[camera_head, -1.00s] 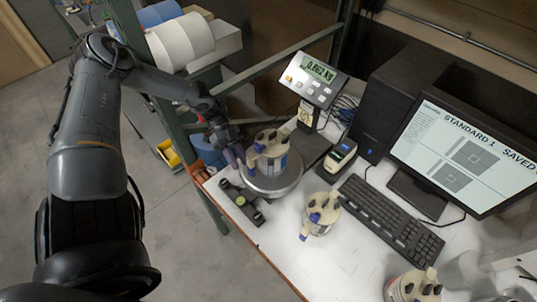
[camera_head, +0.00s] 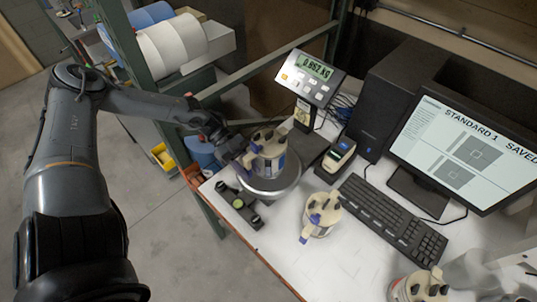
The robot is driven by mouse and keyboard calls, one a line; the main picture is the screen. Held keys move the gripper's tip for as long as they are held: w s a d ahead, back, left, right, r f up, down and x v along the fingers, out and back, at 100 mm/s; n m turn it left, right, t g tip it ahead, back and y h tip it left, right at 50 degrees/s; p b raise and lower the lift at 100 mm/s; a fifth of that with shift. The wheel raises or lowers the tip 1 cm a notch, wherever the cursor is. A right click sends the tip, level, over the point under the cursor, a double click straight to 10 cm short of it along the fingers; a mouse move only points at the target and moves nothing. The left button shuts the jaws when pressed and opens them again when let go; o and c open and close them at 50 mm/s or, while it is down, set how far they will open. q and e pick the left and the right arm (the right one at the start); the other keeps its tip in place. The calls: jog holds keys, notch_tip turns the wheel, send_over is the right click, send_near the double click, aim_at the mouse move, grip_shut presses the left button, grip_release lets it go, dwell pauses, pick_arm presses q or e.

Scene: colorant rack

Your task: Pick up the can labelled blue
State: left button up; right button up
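A can with a cream lid assembly and a bluish label (camera_head: 269,165) stands upright on the round metal plate of a scale (camera_head: 285,186). The label text is too small to read. My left gripper (camera_head: 247,158) is at the left side of this can, with its purplish fingers close against it. I cannot tell whether they grip it. A second can (camera_head: 320,220) with a similar lid and a blue-purple spout stands on the table in front of the keyboard. A third can (camera_head: 419,287) is cut off at the bottom edge. My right gripper is out of view.
The scale display (camera_head: 311,78) stands behind the plate. A small handheld device (camera_head: 339,157), a keyboard (camera_head: 393,218), a monitor (camera_head: 466,150) and a black computer case (camera_head: 395,100) fill the right side. A green post (camera_head: 150,85) rises near my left arm.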

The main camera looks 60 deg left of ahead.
pick_arm(q)
jog(key=shift+c, duration=0.5)
grip_shut()
dwell(0.8)
